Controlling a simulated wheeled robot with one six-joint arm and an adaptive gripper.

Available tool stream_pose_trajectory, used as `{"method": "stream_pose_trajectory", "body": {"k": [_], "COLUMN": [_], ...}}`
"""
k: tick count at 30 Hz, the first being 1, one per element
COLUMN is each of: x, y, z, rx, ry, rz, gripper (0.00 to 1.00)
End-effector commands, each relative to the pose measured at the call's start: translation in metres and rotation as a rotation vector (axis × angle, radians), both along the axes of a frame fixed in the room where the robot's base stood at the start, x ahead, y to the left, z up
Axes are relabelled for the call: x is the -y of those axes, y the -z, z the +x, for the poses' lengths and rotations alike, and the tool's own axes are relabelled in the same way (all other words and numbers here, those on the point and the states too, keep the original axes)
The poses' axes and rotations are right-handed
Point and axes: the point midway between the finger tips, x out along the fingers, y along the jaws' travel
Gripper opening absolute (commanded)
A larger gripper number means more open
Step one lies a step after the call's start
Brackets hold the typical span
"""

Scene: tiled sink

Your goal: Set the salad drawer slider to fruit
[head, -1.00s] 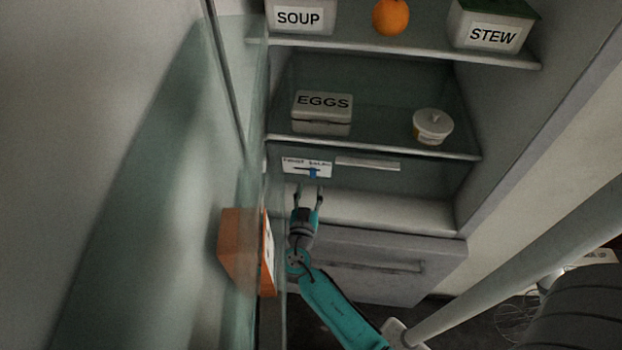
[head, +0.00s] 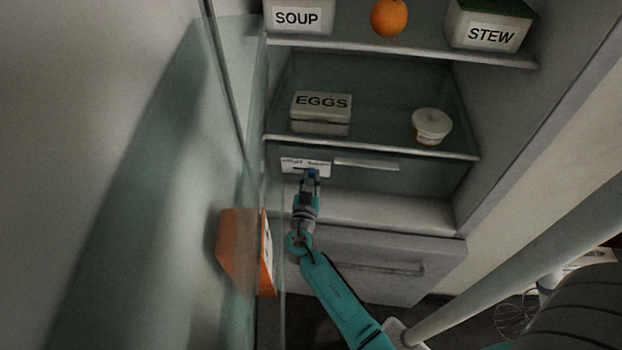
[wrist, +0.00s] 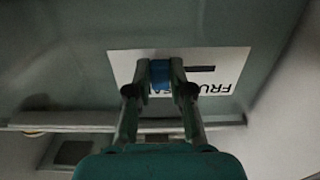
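The salad drawer has a white label plate (head: 292,164) with a dark slot, below the egg shelf in the head view. In the wrist view the plate (wrist: 225,62) appears upside down, with "FRU" readable at its right and the slot (wrist: 200,69) bare on that side. The blue slider knob (wrist: 160,76) sits at the other end of the slot, away from the fruit word; it also shows in the head view (head: 312,173). My gripper (wrist: 160,72) has its two fingers closed against both sides of the knob. The fingers cover part of the label's other word.
A drawer handle strip (head: 366,163) is right of the plate. An egg box (head: 321,112) and a white tub (head: 431,126) stand on the shelf above. An orange carton (head: 240,250) in the door is close left of my arm. A lower drawer (head: 390,262) lies below.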

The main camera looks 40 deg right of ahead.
Motion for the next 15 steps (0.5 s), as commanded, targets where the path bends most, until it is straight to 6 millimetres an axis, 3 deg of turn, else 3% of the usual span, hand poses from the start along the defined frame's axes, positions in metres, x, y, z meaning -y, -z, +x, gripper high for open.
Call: {"method": "stream_pose_trajectory", "body": {"k": [7, 15], "x": [-0.003, -0.031], "y": [0.000, 0.000], "z": [0.005, 0.039], "rx": [0.000, -0.001], "ry": [-0.001, -0.004], "rz": [0.000, 0.001], "gripper": [0.00, 0.00]}}
